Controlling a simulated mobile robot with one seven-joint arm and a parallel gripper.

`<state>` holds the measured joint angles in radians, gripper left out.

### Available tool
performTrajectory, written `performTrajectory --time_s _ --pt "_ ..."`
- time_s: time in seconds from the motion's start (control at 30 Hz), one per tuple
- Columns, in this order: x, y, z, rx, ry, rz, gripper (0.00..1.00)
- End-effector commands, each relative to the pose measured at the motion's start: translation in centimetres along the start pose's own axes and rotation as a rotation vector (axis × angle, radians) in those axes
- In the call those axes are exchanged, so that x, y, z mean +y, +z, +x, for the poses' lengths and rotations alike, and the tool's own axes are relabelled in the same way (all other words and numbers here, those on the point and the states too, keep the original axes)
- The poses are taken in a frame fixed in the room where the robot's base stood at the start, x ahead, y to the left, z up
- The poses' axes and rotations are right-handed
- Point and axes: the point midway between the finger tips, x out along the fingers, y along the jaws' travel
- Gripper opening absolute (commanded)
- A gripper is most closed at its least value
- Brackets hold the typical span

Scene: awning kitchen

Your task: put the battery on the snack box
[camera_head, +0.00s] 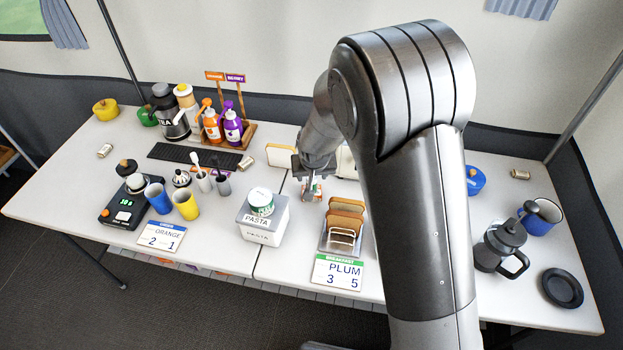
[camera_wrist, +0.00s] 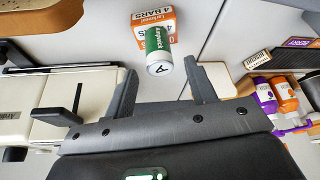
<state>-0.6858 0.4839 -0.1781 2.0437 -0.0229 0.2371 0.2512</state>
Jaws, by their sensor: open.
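The snack box (camera_wrist: 170,13), orange and white with "4 BARS" on it, lies on the table in the wrist view. The battery (camera_wrist: 157,42), a green and white cylinder, overlaps the box there and appears to rest on it, its pale end toward the camera. My gripper (camera_wrist: 159,68) is open, one finger on each side of the battery's near end, with visible gaps. In the head view my gripper (camera_head: 309,172) is over the snack box (camera_head: 313,190) in the middle of the table, and my arm hides part of the area.
A toast rack (camera_head: 341,228) and a pasta box (camera_head: 264,221) with a tin on it stand close by. Bottles (camera_head: 233,125) stand in a wooden caddy behind left. A french press (camera_head: 499,247) and a blue mug (camera_head: 540,216) stand at right.

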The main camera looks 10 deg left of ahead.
Motion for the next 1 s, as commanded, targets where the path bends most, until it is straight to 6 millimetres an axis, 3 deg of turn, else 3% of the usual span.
performTrajectory --time_s 0.1,0.33,0.77,0.87,1.0 --pt "-0.1 0.0 -2.3 0.003 -0.002 -0.001 0.51" --pt "0.0 0.0 -5.6 0.002 -0.001 -0.001 0.51" --pt "0.2 0.0 -7.2 0.0 0.0 0.002 0.51" --pt "1.2 0.0 -8.4 0.004 -0.001 0.017 0.51" --pt "4.3 0.4 -12.3 0.012 -0.004 0.061 0.51"
